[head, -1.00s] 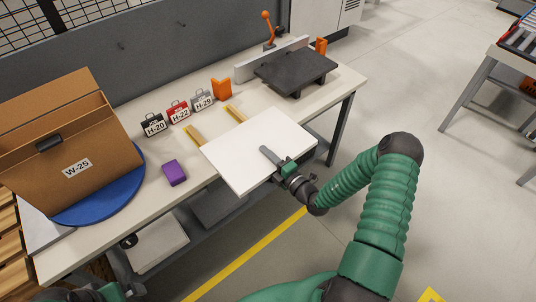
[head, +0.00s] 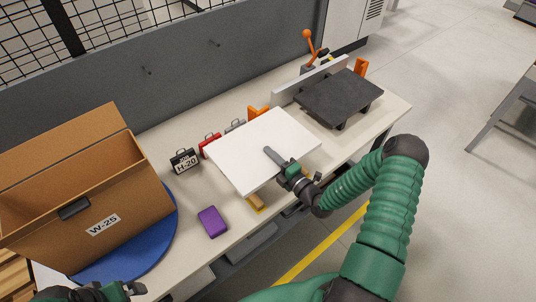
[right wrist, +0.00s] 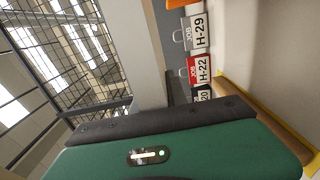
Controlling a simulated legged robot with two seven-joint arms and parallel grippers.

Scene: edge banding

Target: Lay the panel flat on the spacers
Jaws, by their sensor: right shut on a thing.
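The white panel (head: 250,145) is in my right gripper (head: 277,160), which is shut on its near right edge. In the head view it hangs over the middle of the bench and looks raised above the top. One yellow-brown spacer (head: 257,203) sticks out below the panel's near edge; the other is hidden in the head view. A wooden strip with a yellow edge, likely a spacer, shows in the right wrist view (right wrist: 262,110). My left gripper (head: 130,288) is only partly in view at the bottom left, and its opening cannot be made out.
Job tags H-20 (head: 184,161) and a red one (head: 209,142) stand behind the panel. A purple block (head: 212,221) lies in front. A cardboard box W-25 (head: 90,200) sits on a blue disc (head: 165,225) at left. A dark raised plate (head: 340,97) stands at right.

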